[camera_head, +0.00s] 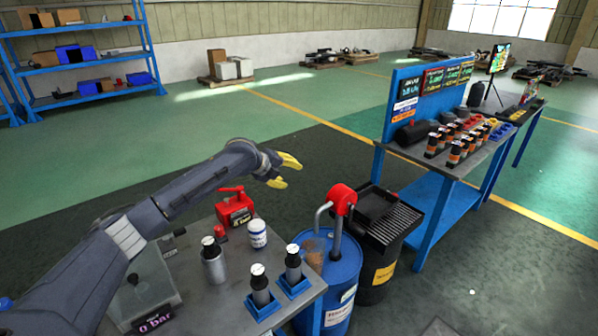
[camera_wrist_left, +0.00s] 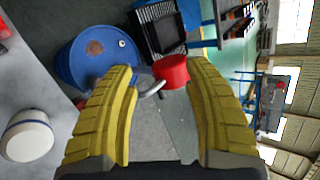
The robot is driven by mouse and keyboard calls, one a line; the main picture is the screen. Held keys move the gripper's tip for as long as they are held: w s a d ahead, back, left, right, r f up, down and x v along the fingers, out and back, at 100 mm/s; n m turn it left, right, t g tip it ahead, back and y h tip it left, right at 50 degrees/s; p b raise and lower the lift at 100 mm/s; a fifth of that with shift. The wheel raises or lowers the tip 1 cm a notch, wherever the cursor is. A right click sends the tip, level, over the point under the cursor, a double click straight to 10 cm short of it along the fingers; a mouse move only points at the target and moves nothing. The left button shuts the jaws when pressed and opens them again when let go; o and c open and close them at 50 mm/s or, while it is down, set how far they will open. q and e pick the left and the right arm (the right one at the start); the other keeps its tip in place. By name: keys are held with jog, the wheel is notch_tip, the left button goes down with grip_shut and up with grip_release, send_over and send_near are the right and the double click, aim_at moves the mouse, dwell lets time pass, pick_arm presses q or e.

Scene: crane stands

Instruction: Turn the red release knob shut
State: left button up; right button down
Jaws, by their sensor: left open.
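My left gripper (camera_head: 284,172) has yellow fingers and is held in the air above the workbench's far side, left of the blue drum. It is open and empty, with its fingers spread apart in the left wrist view (camera_wrist_left: 160,85). A small red knob-like part (camera_head: 220,232) stands on the bench next to a red device with a handle (camera_head: 235,208). I cannot tell for certain that this part is the release knob, or how far it is turned.
A blue drum (camera_head: 345,270) with a red-headed pump (camera_head: 342,198) stands right of the bench. A white jar (camera_head: 257,233), a grey bottle (camera_head: 214,262) and two dark cylinders in blue holders (camera_head: 292,264) crowd the bench. A black bin (camera_head: 385,255) stands beyond.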

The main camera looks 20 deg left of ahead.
pick_arm(q)
jog(key=shift+w+d+r+n+t, duration=0.15)
jog(key=shift+w+d+n, duration=0.1)
jog(key=shift+w+d, duration=0.3)
jog(key=shift+w+d+r+n+t, duration=0.15)
jog(key=shift+w+d+n, duration=0.15)
jog(key=shift+d, duration=0.35)
jog(key=shift+o, duration=0.2)
jog(key=shift+f, duration=0.1)
